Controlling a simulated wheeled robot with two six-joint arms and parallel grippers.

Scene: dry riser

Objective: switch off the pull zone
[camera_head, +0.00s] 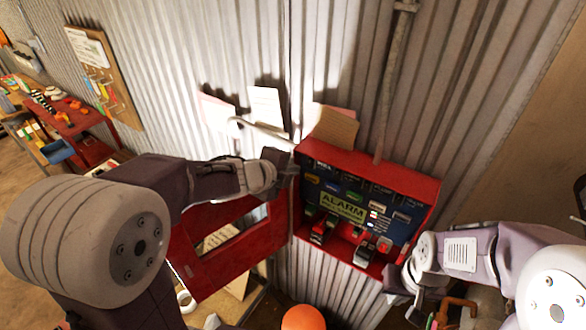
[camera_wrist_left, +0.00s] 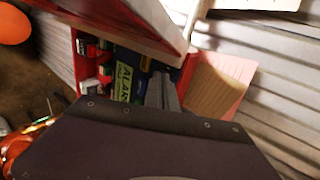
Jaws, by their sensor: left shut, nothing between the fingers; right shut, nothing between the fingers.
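The red alarm box (camera_head: 425,190) hangs on the corrugated wall with its red door (camera_head: 262,240) swung open to the left. Inside are a green "ALARM" label (camera_head: 343,206), rows of small coloured labels and several switches or levers (camera_head: 365,250) along the bottom. Which one is the pull zone cannot be read. My left gripper (camera_head: 287,168) is shut and empty at the box's upper left, by the door's top edge. In the left wrist view its grey fingers (camera_wrist_left: 163,92) show beside the ALARM label (camera_wrist_left: 123,84). My right gripper (camera_head: 396,287) is shut and empty below the box's lower right corner.
Papers (camera_head: 267,108) are fixed to the wall above the box. A pipe (camera_head: 392,80) runs up the wall behind it. An orange ball-like object (camera_head: 304,318) is at the bottom. A red cart (camera_head: 85,125) with tools stands at the far left.

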